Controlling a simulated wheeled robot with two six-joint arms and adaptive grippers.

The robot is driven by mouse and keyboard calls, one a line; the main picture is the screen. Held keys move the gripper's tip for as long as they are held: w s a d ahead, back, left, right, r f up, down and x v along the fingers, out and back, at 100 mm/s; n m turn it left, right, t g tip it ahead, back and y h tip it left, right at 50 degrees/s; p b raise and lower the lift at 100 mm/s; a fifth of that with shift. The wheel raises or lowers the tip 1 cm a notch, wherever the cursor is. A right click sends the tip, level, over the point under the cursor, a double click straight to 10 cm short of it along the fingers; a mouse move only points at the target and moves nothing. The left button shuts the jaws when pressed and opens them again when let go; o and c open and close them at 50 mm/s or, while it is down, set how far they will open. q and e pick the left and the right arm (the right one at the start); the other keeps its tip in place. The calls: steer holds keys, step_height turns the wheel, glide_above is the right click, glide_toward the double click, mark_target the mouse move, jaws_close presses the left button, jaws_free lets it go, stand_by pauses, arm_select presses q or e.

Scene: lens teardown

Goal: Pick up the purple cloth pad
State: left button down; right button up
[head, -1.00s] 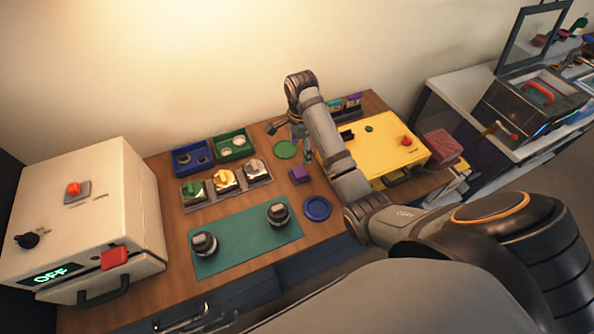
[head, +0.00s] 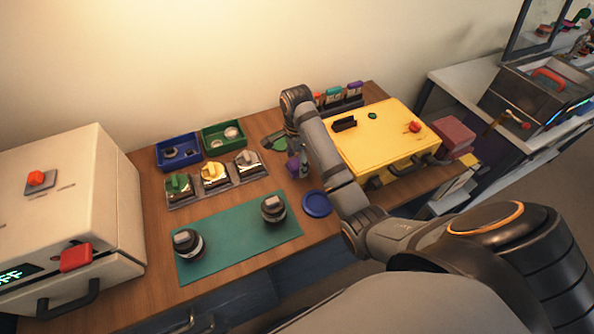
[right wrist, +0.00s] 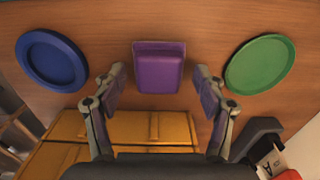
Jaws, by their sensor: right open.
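The purple cloth pad (right wrist: 159,66) lies on the wooden table between the blue round dish and the green round dish. In the head view the pad (head: 293,167) is partly covered by my right gripper (head: 299,168). In the right wrist view my right gripper (right wrist: 159,84) is open, with one finger to each side of the pad and visible gaps between fingers and pad. The fingers are apart from it, and nothing is held. My left gripper is not in view.
The blue dish (head: 317,204) and green dish (right wrist: 261,64) flank the pad. A yellow box (head: 385,140) stands close to my right arm. A teal mat (head: 237,238) with two dark lens parts lies in front. A white OFF-display machine (head: 75,200) stands left.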

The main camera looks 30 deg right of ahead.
mark_target(297, 163)
steer(key=shift+s+r, duration=0.1)
steer(key=shift+r, duration=0.05)
steer(key=c, duration=1.1)
steer(key=shift+r+p, duration=0.5)
steer(key=shift+p, duration=0.05)
steer(key=shift+c, duration=0.2)
step_height(297, 163, up, 3)
steer(key=p, duration=0.3)
steer(key=s+a+r+p, duration=0.5)
steer(key=s+r+p, duration=0.4)
steer(key=s+p, duration=0.3)
steer(key=shift+s+p, duration=0.4)
steer(key=shift+s, duration=0.1)
